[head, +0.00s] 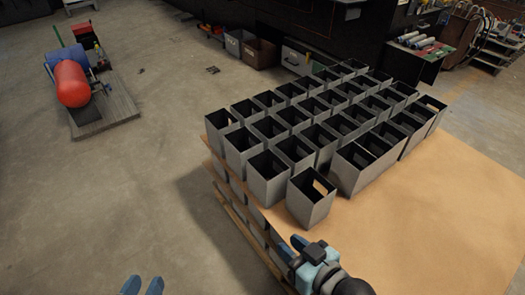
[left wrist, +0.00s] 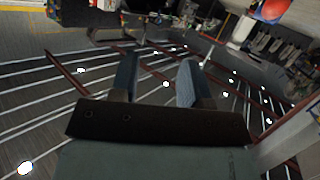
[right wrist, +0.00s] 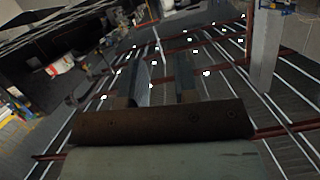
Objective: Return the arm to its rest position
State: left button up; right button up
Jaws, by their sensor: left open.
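My left gripper (head: 143,286) shows only as two blue fingertips at the bottom edge of the head view. Its fingers stand apart with nothing between them in the left wrist view (left wrist: 158,80). My right gripper (head: 291,247) is near the bottom middle of the head view, in front of the cardboard-topped pallet's near edge. In the right wrist view (right wrist: 164,85) its fingers are apart and empty. Both wrist views look toward the ceiling beams and lamps. Most of both arms is out of view.
Several grey open-topped square tubes (head: 311,199) stand in rows on the cardboard-covered pallet stack (head: 430,215). The nearest tube is close beyond my right gripper. The concrete floor (head: 110,200) at left is clear.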

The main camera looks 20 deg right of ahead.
pick_arm(q)
jog(key=s+a+r+g+y+p, duration=0.2)
jog(key=r+p, duration=1.2)
jog(key=p, duration=1.5)
jog(key=shift+s+a+g+p, duration=0.35)
jog(key=shift+s+a, duration=0.3)
jog(key=shift+a, duration=0.5)
pick_arm(e)
jog(key=s+d+r+g+h, duration=0.1)
jog(key=d+r, duration=0.1)
jog(key=r, duration=0.5)
jog(key=s+d+r+g+h, duration=0.1)
jog(key=s+d+r, duration=0.1)
jog(key=r, duration=0.5)
jog(key=shift+s+g, duration=0.15)
jog(key=shift+g, duration=0.15)
